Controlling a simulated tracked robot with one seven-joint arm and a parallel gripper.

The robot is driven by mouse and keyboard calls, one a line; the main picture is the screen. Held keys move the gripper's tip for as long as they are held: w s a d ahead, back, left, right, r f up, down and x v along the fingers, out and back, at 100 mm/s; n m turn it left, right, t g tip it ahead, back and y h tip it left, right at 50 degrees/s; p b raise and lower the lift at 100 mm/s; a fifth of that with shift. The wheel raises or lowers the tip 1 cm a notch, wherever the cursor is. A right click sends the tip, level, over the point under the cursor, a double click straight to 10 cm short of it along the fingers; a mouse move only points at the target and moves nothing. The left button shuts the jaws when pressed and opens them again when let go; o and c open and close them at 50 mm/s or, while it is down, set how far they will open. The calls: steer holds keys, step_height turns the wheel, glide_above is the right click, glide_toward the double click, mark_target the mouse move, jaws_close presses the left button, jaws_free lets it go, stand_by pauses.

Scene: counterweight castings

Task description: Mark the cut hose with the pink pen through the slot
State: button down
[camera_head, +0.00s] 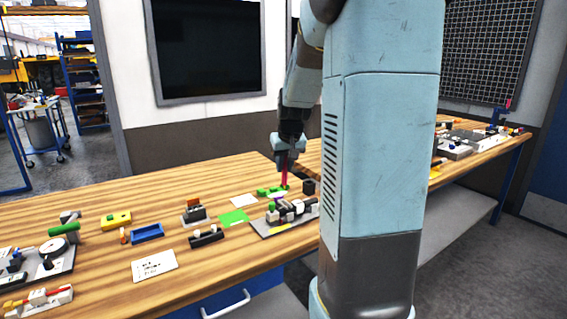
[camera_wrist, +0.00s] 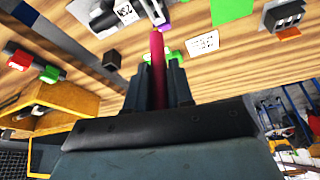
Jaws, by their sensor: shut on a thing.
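My gripper (camera_head: 287,148) is shut on a pink pen (camera_head: 284,173), which points down over the bench, close to upright. In the wrist view the pen (camera_wrist: 157,60) stands out between the two dark fingers (camera_wrist: 158,82). Its tip is close to a green piece (camera_head: 268,191) and a small purple piece (camera_head: 278,196); I cannot tell whether it touches either. I cannot make out which piece is the cut hose, nor the slot. Part of the green piece shows beside the pen in the wrist view (camera_wrist: 174,55).
A grey plate with dark blocks (camera_head: 262,230) lies just in front of the pen. A green sheet (camera_head: 234,217), white card (camera_head: 243,200), blue tray (camera_head: 147,233) and yellow block (camera_head: 116,220) lie to the left. A small black cube (camera_head: 309,186) stands close on the right.

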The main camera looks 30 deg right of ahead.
steer(key=shift+s+d, duration=0.2)
steer(key=shift+f, duration=2.65)
steer(key=shift+s+f, duration=0.1)
steer(key=shift+f, duration=0.7)
stand_by(2.4)
steer(key=shift+r, duration=0.1)
steer(key=shift+r, duration=3.4)
